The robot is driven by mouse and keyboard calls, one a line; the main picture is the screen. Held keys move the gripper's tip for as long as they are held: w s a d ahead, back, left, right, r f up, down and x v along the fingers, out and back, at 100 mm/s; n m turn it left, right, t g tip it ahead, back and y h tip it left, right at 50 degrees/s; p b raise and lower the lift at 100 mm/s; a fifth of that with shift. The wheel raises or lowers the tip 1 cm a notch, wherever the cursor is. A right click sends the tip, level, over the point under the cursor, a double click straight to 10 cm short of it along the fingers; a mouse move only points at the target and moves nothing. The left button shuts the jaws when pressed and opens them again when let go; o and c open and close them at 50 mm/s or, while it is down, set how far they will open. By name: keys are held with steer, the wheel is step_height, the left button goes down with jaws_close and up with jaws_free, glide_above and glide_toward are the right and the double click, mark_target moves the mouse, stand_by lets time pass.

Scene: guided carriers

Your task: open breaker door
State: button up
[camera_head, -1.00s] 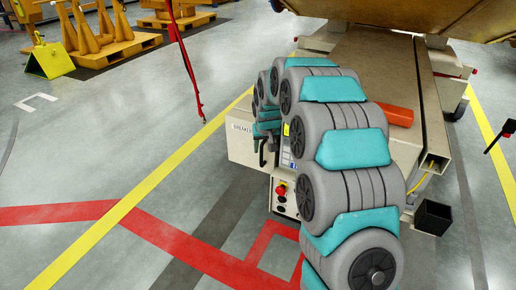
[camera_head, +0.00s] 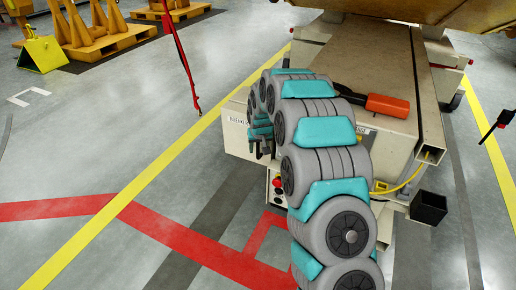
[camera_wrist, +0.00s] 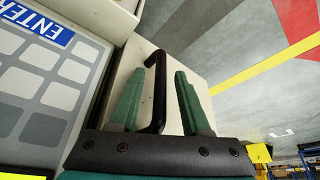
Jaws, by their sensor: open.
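The beige breaker box (camera_head: 238,128), with a partly hidden label, is on the left side of the beige carrier, behind my arm in the head view. In the wrist view its beige door face (camera_wrist: 200,62) carries a black bar handle (camera_wrist: 160,112). My gripper (camera_wrist: 168,66) is open, with one green finger on each side of the handle. The handle stands between the fingers, not clamped; whether either finger touches it I cannot tell. In the head view my gripper (camera_head: 262,146) is small and dark beside the box. The door's edges are partly hidden.
A keypad panel (camera_wrist: 40,85) with a blue ENTER label is close on the left in the wrist view. Red buttons (camera_head: 278,183) sit below my arm. An orange-handled tool (camera_head: 388,105) lies on the carrier top. Floor left of the box is clear; a red pole (camera_head: 186,65) hangs beyond.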

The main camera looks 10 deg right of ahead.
jaws_close()
stand_by(1.4)
